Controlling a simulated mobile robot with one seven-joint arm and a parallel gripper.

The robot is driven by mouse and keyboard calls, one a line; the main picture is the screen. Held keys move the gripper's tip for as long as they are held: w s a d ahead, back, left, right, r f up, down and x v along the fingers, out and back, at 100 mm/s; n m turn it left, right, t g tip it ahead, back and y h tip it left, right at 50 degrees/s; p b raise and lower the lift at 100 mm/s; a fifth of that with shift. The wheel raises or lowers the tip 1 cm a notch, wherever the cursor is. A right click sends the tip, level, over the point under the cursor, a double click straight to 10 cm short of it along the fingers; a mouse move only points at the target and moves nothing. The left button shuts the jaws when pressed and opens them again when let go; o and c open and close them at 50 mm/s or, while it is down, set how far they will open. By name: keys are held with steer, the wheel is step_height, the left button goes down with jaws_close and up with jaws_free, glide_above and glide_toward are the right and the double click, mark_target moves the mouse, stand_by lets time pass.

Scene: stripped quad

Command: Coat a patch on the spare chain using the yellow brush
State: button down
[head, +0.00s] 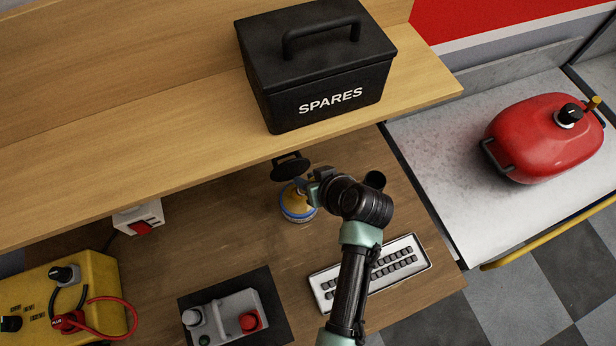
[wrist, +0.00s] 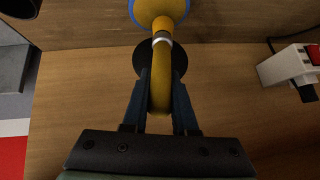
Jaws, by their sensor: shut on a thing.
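My gripper (head: 306,187) is over the wooden bench, beside a yellow and blue tin (head: 297,213). In the wrist view my gripper (wrist: 160,85) is shut on the yellow brush (wrist: 161,82), whose handle lies between the two dark fingers. A grey band (wrist: 162,37) crosses the brush towards the tin (wrist: 148,10) at the top edge. The brush's far end meets or overlaps the tin in the picture; I cannot tell whether it is inside. No chain is plainly recognizable; a white tray (head: 325,303) holds rows of small dark pieces that I cannot identify.
A black disc-shaped thing (head: 288,168) stands behind the tin. A black SPARES box (head: 318,75) sits on the shelf (head: 150,130) overhanging the bench. A yellow control box (head: 95,285), a grey switch box (head: 228,312) and a red can (head: 545,140) stand around. Bare bench (head: 190,260) lies left of the tin.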

steer(key=shift+r+p, duration=1.85)
steer(key=shift+r, duration=0.6)
steer(key=shift+f, duration=0.1)
